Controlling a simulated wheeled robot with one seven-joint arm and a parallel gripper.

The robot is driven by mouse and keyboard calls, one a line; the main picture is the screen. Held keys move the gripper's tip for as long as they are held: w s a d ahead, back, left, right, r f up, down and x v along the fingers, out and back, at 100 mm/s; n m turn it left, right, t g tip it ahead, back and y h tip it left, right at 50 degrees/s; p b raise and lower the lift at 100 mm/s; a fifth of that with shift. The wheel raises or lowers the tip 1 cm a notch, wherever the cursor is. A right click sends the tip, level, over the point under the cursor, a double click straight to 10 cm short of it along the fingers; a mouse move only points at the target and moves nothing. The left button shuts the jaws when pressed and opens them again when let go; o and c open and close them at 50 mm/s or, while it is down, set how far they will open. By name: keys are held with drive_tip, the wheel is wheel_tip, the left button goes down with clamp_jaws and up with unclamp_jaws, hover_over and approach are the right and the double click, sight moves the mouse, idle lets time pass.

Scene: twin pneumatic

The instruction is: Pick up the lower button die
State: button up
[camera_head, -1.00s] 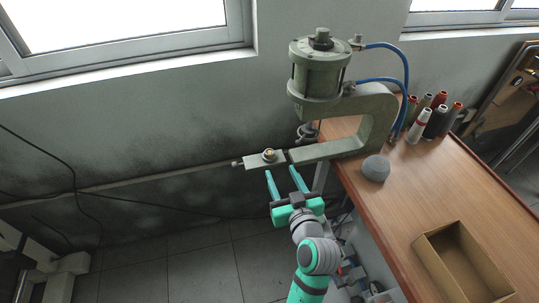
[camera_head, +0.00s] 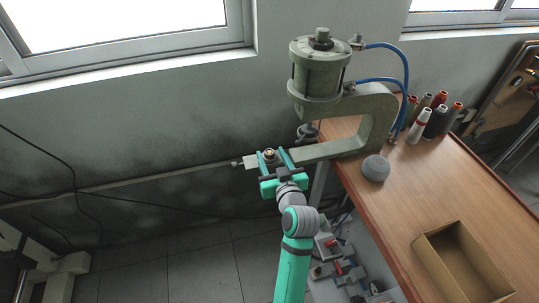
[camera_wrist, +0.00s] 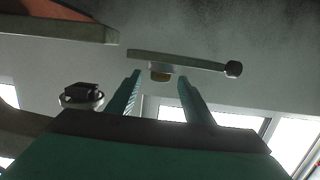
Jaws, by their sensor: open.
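The lower button die (camera_head: 269,153) is a small brass-coloured piece on a pale round base. It sits on the end plate of the press's lower arm. In the wrist view the picture seems upside down, and the die (camera_wrist: 160,76) hangs from the plate, between my two fingers and beyond their tips. My gripper (camera_head: 272,156) is open, with one teal finger on each side of the die in the head view. I cannot see either finger touching it. My gripper (camera_wrist: 160,90) looks empty in the wrist view.
The green press (camera_head: 372,110) with its cylinder (camera_head: 319,72) stands above and right of my gripper. A grey dome (camera_head: 376,168), several thread spools (camera_head: 436,120) and an open cardboard box (camera_head: 462,262) are on the wooden table (camera_head: 410,205). Left of the plate is open space.

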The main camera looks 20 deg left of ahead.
drive_tip(key=shift+c, duration=0.4)
drive_tip(key=c, duration=1)
clamp_jaws()
drive_tip(key=shift+r, duration=0.2)
